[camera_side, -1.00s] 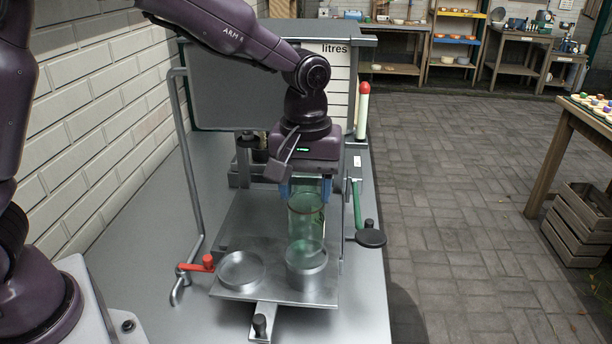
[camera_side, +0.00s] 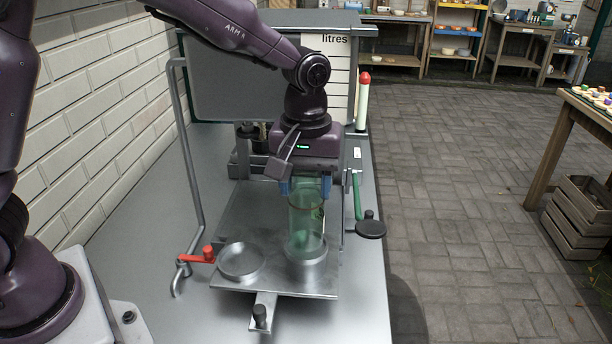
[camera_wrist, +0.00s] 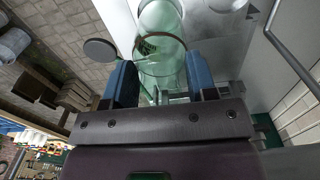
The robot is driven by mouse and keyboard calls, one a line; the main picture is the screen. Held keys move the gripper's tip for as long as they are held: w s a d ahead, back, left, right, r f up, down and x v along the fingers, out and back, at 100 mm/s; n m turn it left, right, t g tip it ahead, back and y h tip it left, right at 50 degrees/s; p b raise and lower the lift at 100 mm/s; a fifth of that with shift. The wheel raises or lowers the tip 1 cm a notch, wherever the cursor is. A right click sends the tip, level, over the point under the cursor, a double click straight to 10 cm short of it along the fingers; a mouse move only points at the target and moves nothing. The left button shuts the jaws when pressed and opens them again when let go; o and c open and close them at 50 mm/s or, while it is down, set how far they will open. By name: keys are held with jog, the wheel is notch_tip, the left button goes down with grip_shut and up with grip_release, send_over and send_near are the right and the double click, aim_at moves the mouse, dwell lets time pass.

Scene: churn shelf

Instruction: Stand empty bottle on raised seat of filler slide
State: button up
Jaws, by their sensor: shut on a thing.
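The empty bottle (camera_side: 306,222) is clear green glass and upright. My gripper (camera_side: 305,186) is shut on its upper part, with a blue finger on each side. The bottle's lower end is at the raised round seat (camera_side: 306,273) on the right of the filler slide (camera_side: 275,285); I cannot tell whether it touches the seat's floor. A second, shallow round seat (camera_side: 241,262) on the left of the slide is empty. In the wrist view the bottle (camera_wrist: 162,50) is between the blue fingers (camera_wrist: 162,85), its far end cut off by the top edge.
A red-handled tap (camera_side: 207,254) is left of the slide. A green lever with a black knob (camera_side: 370,228) is on the right. A black knob (camera_side: 260,315) is at the slide's front. The large grey tank (camera_side: 240,90) stands behind. The bench is clear at the left.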

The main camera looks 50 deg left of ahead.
jog(key=shift+f, duration=0.15)
jog(key=shift+f, duration=0.6)
dwell(0.6)
jog(key=shift+f, duration=0.15)
jog(key=o, duration=1.1)
jog(key=shift+c, duration=1.1)
